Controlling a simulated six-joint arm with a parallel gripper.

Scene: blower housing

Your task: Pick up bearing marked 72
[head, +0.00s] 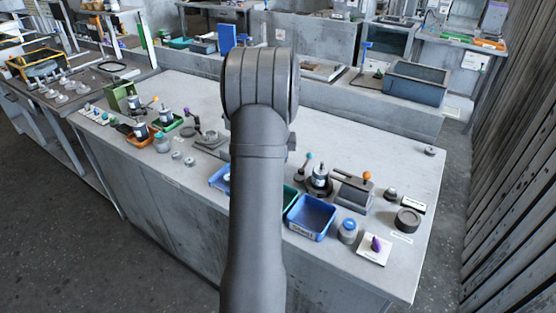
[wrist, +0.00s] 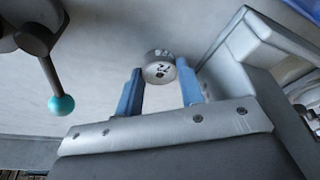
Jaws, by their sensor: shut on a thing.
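A small round metal bearing (wrist: 159,72) with dark digits on its face shows in the wrist view. The digits are small and tilted; they look like 72, but I cannot read them surely. My gripper (wrist: 160,76) has its two blue fingers on either side of the bearing and is shut on it. The pale bench surface lies behind; I cannot tell how far the bearing is from it. In the head view my own arm hides the gripper and the bearing.
In the wrist view, a lever with a teal knob (wrist: 61,104) stands to the left and a grey block (wrist: 255,45) close to the right. In the head view, the bench (head: 350,130) holds a blue bin (head: 311,218) and an orange-knobbed clamp (head: 354,190). Its back middle is clear.

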